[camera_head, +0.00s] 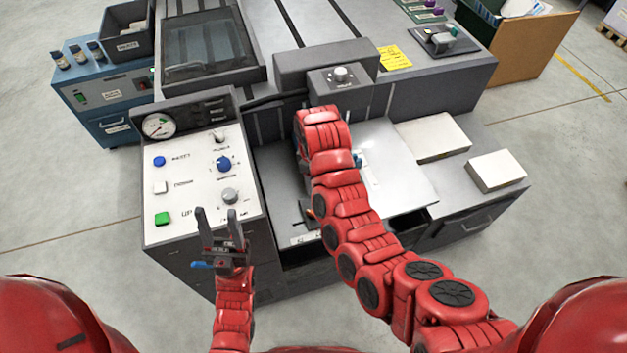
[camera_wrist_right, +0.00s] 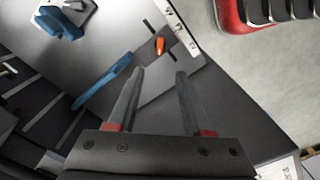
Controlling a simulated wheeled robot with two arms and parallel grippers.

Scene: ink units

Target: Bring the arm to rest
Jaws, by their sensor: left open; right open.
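My right arm (camera_head: 345,205) reaches forward over the machine's pale work surface (camera_head: 400,180). In the head view it hides its own gripper. In the right wrist view my right gripper (camera_wrist_right: 160,73) is open, with nothing between its fingers. A long blue part (camera_wrist_right: 103,80) and a small orange piece (camera_wrist_right: 159,45) lie beyond its fingertips. I cannot tell how far above the surface the fingers are. My left gripper (camera_head: 217,214) is open and empty, its fingers pointing away from me at the front edge of the white control panel (camera_head: 190,190).
The panel carries a gauge (camera_head: 158,126), knobs and a green button (camera_head: 162,218). Two paper stacks (camera_head: 434,137) (camera_head: 497,170) lie right of my right arm. A blue cabinet (camera_head: 105,98) stands at the back left. Open floor lies left and right of the machine.

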